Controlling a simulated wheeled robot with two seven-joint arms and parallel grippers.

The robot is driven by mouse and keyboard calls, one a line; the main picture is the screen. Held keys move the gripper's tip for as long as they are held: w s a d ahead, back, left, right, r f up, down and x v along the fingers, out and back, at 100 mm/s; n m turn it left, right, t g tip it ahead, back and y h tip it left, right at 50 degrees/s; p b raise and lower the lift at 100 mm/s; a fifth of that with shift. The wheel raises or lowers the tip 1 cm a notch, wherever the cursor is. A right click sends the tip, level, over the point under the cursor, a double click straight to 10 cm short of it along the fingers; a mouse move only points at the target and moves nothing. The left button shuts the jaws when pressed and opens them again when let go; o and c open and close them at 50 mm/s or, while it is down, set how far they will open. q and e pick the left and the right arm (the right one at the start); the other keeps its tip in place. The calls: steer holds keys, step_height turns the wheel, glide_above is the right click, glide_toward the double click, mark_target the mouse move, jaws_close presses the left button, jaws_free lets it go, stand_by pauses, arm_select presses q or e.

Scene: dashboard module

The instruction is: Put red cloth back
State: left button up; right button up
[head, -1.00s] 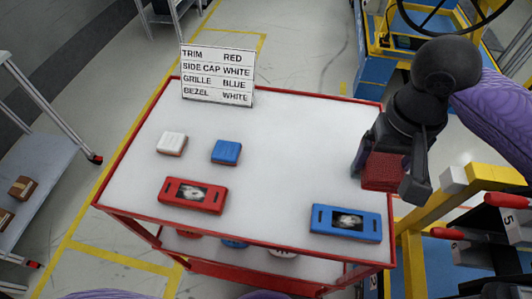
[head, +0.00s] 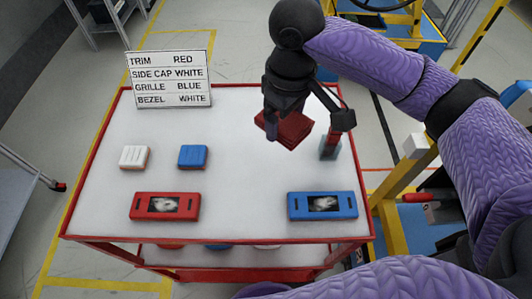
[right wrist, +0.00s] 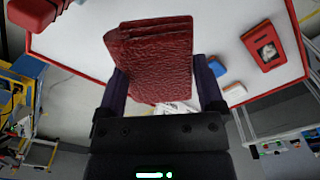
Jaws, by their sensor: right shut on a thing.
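The red cloth (head: 292,131) is a folded, textured square held in my right gripper (head: 300,124). In the right wrist view the cloth (right wrist: 162,58) sits between the two fingers of the right gripper (right wrist: 166,82), which are shut on it. In the head view it hangs over the far right part of the white-topped red cart (head: 235,140). I cannot tell how high it is above the surface. My left gripper is not in view.
A small bottle-like item (head: 330,148) with a red top stands close right of the cloth. A white block (head: 134,157), a blue block (head: 193,156), a red module (head: 165,206) and a blue module (head: 322,205) lie on the cart. A sign (head: 169,79) stands at the far left.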

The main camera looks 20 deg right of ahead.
mark_target(268, 155)
steer(key=shift+w+a+f+n, duration=0.15)
steer(key=shift+w+n, duration=0.25)
steer(key=shift+n, duration=0.6)
steer(key=w+f+n+b, duration=0.1)
steer(key=f+n, duration=0.3)
steer(key=n, duration=0.1)
steer(key=w+f+n+b, duration=0.1)
steer(key=f+n, duration=0.4)
steer(key=w+a+f+n+b, duration=0.1)
steer(key=w+f+n, duration=0.1)
steer(key=f+n, duration=0.3)
steer(key=shift+f, duration=0.25)
steer(key=shift+a+r, duration=0.1)
steer(key=shift+r, duration=0.05)
